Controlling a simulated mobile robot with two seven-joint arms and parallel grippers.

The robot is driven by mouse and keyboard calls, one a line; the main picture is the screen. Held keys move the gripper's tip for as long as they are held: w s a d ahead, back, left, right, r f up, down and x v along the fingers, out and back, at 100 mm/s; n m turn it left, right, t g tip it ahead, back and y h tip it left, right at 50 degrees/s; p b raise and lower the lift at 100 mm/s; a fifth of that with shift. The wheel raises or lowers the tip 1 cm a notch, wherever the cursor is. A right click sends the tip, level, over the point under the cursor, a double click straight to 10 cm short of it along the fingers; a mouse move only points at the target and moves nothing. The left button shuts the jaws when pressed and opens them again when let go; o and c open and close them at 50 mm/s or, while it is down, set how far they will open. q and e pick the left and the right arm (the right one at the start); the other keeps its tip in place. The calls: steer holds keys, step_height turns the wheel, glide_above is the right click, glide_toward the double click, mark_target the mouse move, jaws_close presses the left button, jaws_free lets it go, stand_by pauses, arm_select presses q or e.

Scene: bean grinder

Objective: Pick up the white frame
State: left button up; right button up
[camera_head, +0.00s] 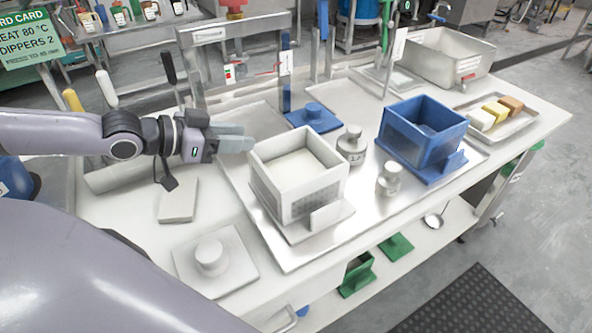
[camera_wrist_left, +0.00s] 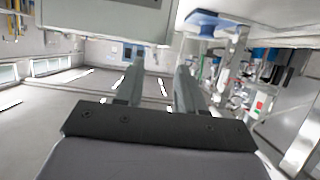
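The white frame (camera_head: 299,170) is an open-topped box with perforated lower walls, standing upright on a white base on a metal tray in the head view. My left gripper (camera_head: 238,138) is at its back left corner, near the upper rim, empty. In the left wrist view the two fingers of this gripper (camera_wrist_left: 158,88) are spread apart with a clear gap. A pale wall at the top of that view (camera_wrist_left: 100,22) looks like the frame's side; it is not between the fingers. I cannot tell whether a fingertip touches the frame. My right gripper is not in view.
A blue box (camera_head: 422,132) stands on the tray (camera_head: 365,190) at right. Metal weights (camera_head: 352,146) sit between the boxes. A blue knobbed lid (camera_head: 314,118) lies behind; a white knobbed lid (camera_head: 214,260) is front left. A metal stand (camera_head: 235,72) rises at the back.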

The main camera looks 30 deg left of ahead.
mark_target(273, 138)
arm_select(q)
steer(key=shift+a+f+x, duration=0.1)
steer(key=shift+a+x, duration=0.05)
steer(key=shift+x, duration=2.05)
steer(key=shift+a+f+x, duration=0.1)
steer(key=shift+f+x, duration=0.05)
steer(key=shift+x, duration=2)
jaws_close()
